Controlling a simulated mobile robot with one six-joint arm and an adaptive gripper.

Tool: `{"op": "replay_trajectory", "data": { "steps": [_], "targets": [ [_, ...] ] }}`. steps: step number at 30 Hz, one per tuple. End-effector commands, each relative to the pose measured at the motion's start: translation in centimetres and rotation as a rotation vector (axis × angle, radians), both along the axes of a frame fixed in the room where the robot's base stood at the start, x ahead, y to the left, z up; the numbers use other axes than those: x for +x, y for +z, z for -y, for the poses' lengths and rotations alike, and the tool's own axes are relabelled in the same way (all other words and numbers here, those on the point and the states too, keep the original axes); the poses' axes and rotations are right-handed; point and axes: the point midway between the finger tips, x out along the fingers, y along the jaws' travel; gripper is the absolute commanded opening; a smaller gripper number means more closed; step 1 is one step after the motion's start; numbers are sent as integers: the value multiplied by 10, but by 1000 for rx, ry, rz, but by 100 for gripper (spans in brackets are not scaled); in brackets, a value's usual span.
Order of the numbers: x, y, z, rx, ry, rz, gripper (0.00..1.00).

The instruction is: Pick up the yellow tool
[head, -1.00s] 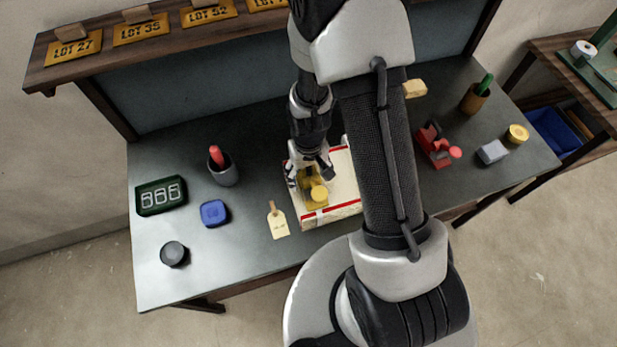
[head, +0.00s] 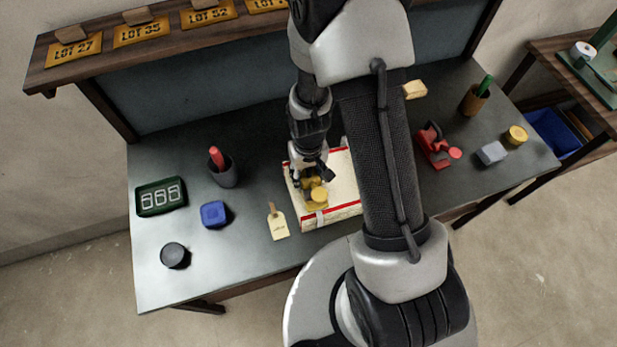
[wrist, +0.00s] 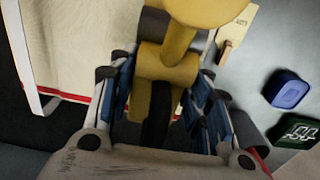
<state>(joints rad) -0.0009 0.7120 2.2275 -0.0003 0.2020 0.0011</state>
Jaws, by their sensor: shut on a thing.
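The yellow tool (head: 318,194) has a round knob and a blocky body. It is over the cream box with red edges (head: 342,186), near the box's left side; I cannot tell whether it still touches the box. My gripper (head: 311,178) is shut on the tool from above. In the wrist view the yellow tool (wrist: 165,75) sits between the blue-padded fingers of my gripper (wrist: 160,105), its knob pointing away at the top. My arm hides the right part of the box in the head view.
A paper tag (head: 277,222) lies left of the box. A blue block (head: 214,214), a dark round lid (head: 174,255), a green counter (head: 161,196) and a grey cup (head: 223,170) stand farther left. A red tool (head: 434,145) is at the right. A shelf (head: 160,32) runs along the back.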

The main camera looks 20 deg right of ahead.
Motion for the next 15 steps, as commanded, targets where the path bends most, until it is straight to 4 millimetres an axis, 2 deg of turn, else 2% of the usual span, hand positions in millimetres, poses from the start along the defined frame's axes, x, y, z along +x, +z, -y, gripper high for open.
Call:
{"op": "replay_trajectory", "data": {
  "steps": [6, 15],
  "targets": [
    [0, 0, 0, 0, 0, 0, 0],
    [1, 1, 0, 0, 0, 2, 0]
  ]
}}
